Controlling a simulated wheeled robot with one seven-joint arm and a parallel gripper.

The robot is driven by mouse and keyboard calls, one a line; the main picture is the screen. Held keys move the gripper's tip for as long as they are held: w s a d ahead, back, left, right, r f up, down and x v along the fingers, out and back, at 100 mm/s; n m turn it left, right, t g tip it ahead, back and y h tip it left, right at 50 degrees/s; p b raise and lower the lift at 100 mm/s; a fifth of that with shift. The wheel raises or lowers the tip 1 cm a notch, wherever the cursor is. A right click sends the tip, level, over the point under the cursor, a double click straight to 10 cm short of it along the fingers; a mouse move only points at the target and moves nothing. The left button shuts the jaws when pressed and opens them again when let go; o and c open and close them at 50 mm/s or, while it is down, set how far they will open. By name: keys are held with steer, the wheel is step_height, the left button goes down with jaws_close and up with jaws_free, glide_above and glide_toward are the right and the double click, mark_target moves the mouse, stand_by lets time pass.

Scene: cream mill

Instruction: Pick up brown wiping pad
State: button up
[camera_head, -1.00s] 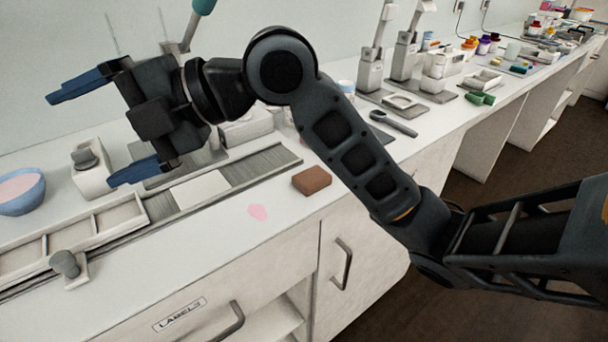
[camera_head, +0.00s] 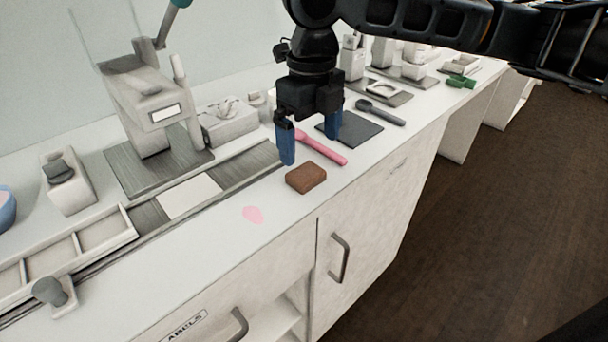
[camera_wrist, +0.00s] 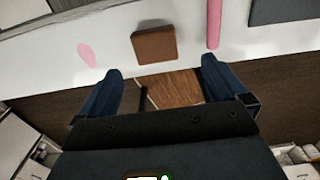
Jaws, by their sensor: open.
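The brown wiping pad (camera_head: 306,177) lies flat on the white counter close to its front edge. It also shows in the wrist view (camera_wrist: 155,45), beyond the fingertips and between their lines. My gripper (camera_head: 310,148) points down above the counter, just behind the pad in the head view. Its two blue fingers are spread wide with nothing between them. In the wrist view my gripper (camera_wrist: 160,78) is also open and empty, and the pad is apart from both fingers.
A pink spatula-like tool (camera_head: 322,147) lies just behind the pad. A pink smear (camera_head: 253,214) is on the counter to its left. A dark mat (camera_head: 352,130) lies to the right. A grey press-like machine (camera_head: 150,105) stands at the back left, behind a divided tray (camera_head: 125,222).

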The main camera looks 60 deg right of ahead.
mark_target(307, 173)
steer(key=f, duration=0.6)
steer(key=shift+w+a+f, duration=0.15)
steer(key=shift+a+f, duration=0.1)
steer(key=shift+c, duration=0.4)
steer(key=c, duration=1)
